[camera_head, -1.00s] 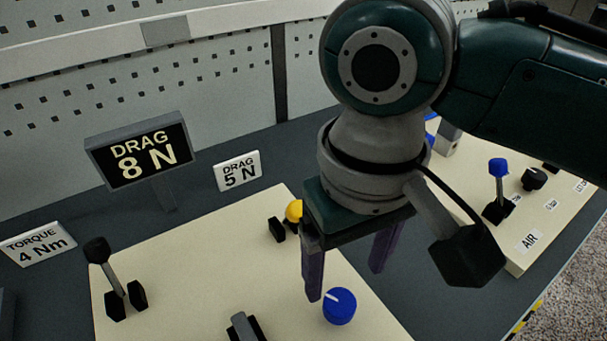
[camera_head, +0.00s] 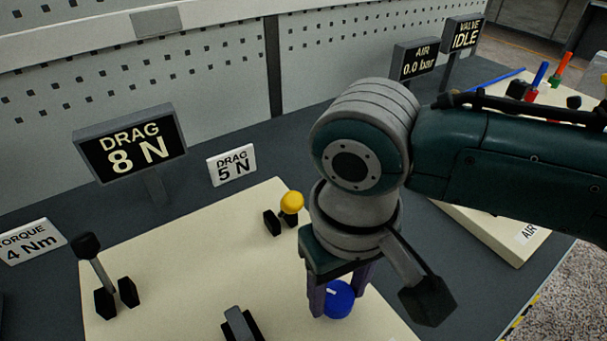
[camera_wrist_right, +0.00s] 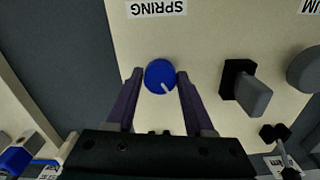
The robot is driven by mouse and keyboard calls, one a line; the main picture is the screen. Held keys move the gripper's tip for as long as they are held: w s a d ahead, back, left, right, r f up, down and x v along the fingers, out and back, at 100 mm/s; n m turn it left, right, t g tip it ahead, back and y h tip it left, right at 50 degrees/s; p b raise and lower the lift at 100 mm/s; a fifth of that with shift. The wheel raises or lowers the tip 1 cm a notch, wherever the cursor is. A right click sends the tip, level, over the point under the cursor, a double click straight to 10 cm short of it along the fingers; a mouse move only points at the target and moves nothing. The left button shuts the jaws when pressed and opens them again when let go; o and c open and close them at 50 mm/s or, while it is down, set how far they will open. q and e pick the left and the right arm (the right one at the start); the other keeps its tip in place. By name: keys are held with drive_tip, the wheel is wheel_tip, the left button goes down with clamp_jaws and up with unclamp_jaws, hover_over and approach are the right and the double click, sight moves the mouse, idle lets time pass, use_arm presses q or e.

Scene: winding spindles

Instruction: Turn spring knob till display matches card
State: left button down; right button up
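The blue spring knob (camera_head: 339,299) sits on the cream panel, with a white pointer mark on top. It also shows in the wrist view (camera_wrist_right: 160,76) beside the upside-down SPRING label (camera_wrist_right: 156,8). My right gripper (camera_head: 340,290) is down at the knob, one finger on each side. In the wrist view its fingertips (camera_wrist_right: 160,78) meet the knob's left and right edges. The display (camera_head: 130,147) reads DRAG 8 N. The white card (camera_head: 231,165) reads DRAG 5 N. My left gripper is not in view.
A yellow-topped lever (camera_head: 291,203) stands behind the knob. A black lever (camera_head: 95,262) is at left and a dark switch (camera_head: 239,325) is at the front. A TORQUE 4 Nm card (camera_head: 30,241) lies at far left. Another panel (camera_head: 490,228) is at right.

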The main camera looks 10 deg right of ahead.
clamp_jaws()
drive_tip(key=shift+r+n, duration=0.1)
drive_tip(key=shift+n, duration=0.2)
